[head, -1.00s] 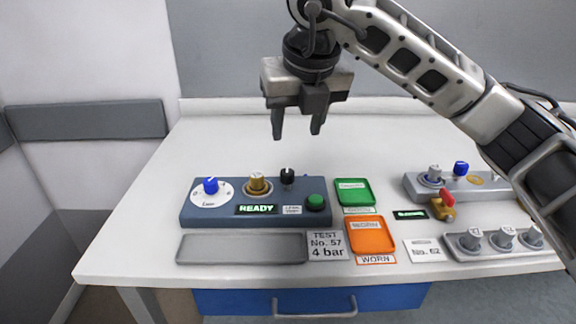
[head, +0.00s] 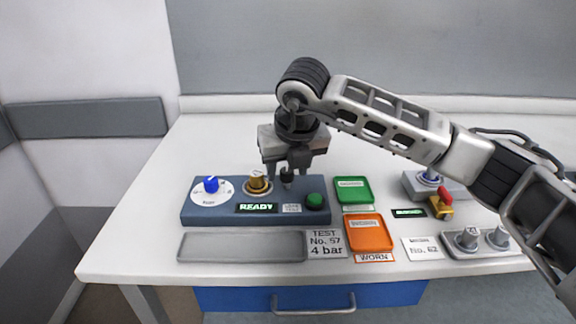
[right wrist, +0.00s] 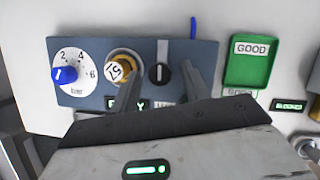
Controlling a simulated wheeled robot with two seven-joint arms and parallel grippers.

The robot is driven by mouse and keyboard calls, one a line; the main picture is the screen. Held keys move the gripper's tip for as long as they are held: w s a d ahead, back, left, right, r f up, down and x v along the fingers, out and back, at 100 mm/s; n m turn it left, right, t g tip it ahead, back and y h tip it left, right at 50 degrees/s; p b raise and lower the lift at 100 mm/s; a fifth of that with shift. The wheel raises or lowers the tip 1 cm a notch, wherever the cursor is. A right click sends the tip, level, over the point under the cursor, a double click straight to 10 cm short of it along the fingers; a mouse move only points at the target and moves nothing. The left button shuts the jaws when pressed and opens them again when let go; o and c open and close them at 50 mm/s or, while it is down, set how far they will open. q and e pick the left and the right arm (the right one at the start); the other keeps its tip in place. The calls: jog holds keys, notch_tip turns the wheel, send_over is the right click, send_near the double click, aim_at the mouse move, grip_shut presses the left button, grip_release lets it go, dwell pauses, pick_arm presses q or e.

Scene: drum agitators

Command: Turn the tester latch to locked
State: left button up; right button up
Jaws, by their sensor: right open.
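The blue-grey tester (head: 225,217) stands on the white table with a lit READY display (head: 255,208). Its latch is a small black knob (head: 287,184), partly hidden by my right gripper (head: 288,173) in the head view. In the right wrist view the knob (right wrist: 159,75) shows a pale line pointing up the picture. My right gripper is open, pointing down, with one finger on each side of the knob; I cannot tell whether they touch it. Beside the knob is a brass-coloured part (right wrist: 121,68) marked 57. My left gripper is not in view.
A blue dial knob (head: 211,184) and a green button (head: 314,201) are on the tester. Green (head: 352,183) and orange (head: 369,248) trays lie to its right. An empty grey tray (head: 242,258) lies in front. More equipment is at the right.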

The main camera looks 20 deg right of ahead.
jog(key=c, duration=1)
